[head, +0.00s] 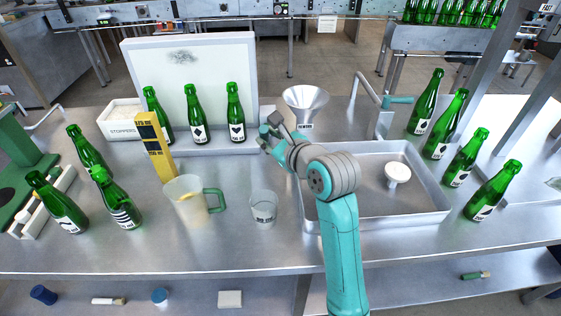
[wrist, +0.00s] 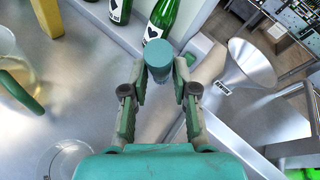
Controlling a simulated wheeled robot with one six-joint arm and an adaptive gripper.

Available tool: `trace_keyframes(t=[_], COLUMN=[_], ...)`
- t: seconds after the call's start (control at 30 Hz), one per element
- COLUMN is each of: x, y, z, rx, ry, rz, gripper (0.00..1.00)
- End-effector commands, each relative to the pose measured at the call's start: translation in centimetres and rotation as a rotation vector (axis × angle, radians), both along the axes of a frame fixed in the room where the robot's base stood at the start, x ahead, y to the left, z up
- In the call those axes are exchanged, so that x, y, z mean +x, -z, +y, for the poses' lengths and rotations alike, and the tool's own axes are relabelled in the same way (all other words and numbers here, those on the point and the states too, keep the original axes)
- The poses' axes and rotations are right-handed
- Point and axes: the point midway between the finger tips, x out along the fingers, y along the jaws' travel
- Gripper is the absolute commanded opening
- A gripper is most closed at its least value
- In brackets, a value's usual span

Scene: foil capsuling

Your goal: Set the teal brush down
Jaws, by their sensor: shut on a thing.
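My gripper (head: 272,133) is above the bench's middle, left of the funnel and in front of the bottle row. In the wrist view, my gripper (wrist: 160,82) has its fingertips on either side of a teal cylindrical piece, which I take for the teal brush (wrist: 158,56). Its round teal end faces the camera; its lower part and any bristles are hidden. In the head view only a little teal shows at the fingertips, and I cannot tell the brush from the gripper there. The brush appears held above the bench surface.
A clear jug (head: 186,204) with a green handle and a glass beaker (head: 263,207) stand front left of my gripper. Green bottles (head: 194,116) stand behind. A metal funnel (head: 304,105) and a steel tray (head: 372,207) are to the right. Bare bench lies around the beaker.

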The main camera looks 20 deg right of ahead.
Motion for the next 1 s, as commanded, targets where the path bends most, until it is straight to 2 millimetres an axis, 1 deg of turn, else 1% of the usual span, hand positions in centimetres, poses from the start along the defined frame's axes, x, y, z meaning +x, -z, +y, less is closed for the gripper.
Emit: trace_keyframes(t=[0.03, 0.2, 0.3, 0.47, 0.7, 1.0], x=[-0.1, -0.1, 0.0, 0.0, -0.1, 0.0], y=[1.2, 4.0, 4.9, 5.9, 8.8, 9.0], z=[0.0, 0.0, 0.0, 0.0, 0.0, 0.0], rx=[0.001, 0.001, 0.0, 0.001, 0.001, 0.001], ry=[0.0, 0.001, 0.001, 0.0, 0.0, 0.0], rz=[0.006, 0.006, 0.003, 0.003, 0.003, 0.0], gripper=[0.0, 0.0, 0.0, 0.0, 0.0, 0.0])
